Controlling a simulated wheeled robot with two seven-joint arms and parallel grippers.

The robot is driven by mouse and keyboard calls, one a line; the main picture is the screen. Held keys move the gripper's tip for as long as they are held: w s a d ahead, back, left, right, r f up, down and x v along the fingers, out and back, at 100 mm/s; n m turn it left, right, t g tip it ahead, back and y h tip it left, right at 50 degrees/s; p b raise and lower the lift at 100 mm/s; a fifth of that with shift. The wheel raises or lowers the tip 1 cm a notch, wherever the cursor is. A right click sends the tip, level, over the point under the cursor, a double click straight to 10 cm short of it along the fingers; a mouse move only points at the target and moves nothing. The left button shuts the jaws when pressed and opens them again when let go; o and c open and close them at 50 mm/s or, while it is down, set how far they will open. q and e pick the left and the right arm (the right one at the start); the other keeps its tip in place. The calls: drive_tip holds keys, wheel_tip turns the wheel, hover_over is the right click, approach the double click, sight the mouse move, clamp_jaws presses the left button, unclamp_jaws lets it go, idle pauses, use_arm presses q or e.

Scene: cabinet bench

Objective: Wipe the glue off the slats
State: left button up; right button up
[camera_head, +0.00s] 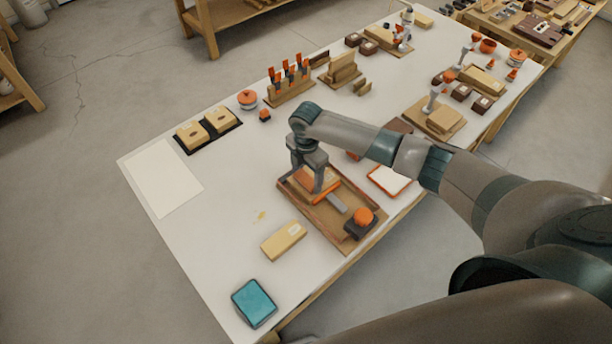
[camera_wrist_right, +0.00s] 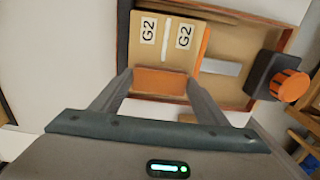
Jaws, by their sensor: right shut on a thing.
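Two pale wooden slats marked G2 (camera_wrist_right: 148,38) lie side by side in the right wrist view, with a white strip along their seam; I cannot tell whether it is glue. An orange edge runs along their right side. My right gripper (camera_head: 316,184) points down over the wooden tray (camera_head: 343,234). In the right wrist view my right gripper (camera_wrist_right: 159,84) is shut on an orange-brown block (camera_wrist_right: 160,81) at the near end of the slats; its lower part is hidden. A teal pad (camera_head: 254,303) lies at the table's near corner. My left gripper is out of view.
An orange-knobbed dark block (camera_head: 360,222) and a grey strip (camera_head: 337,203) are in the tray. A pale yellow block (camera_head: 283,242) and a small yellow smear (camera_head: 262,215) are left of it. A white sheet (camera_head: 163,180) lies at the left. Racks and blocks stand farther back.

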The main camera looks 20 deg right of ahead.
drive_tip(key=shift+w+d, duration=0.3)
drive_tip(key=shift+d, duration=0.6)
drive_tip(key=shift+d, duration=0.1)
drive_tip(key=shift+w+d, duration=0.2)
drive_tip(key=shift+d, duration=0.3)
drive_tip(key=shift+w+d, duration=0.15)
drive_tip(key=shift+d, duration=0.3)
drive_tip(key=shift+w+d+b, duration=0.1)
drive_tip(key=shift+b, duration=0.2)
drive_tip(key=shift+w+d, duration=0.25)
drive_tip(key=shift+d, duration=0.6)
drive_tip(key=shift+d, duration=0.15)
drive_tip(key=shift+w+d+b, duration=0.35)
drive_tip(key=shift+d+b, duration=0.05)
drive_tip(key=shift+d, duration=0.45)
drive_tip(key=shift+a, duration=0.1)
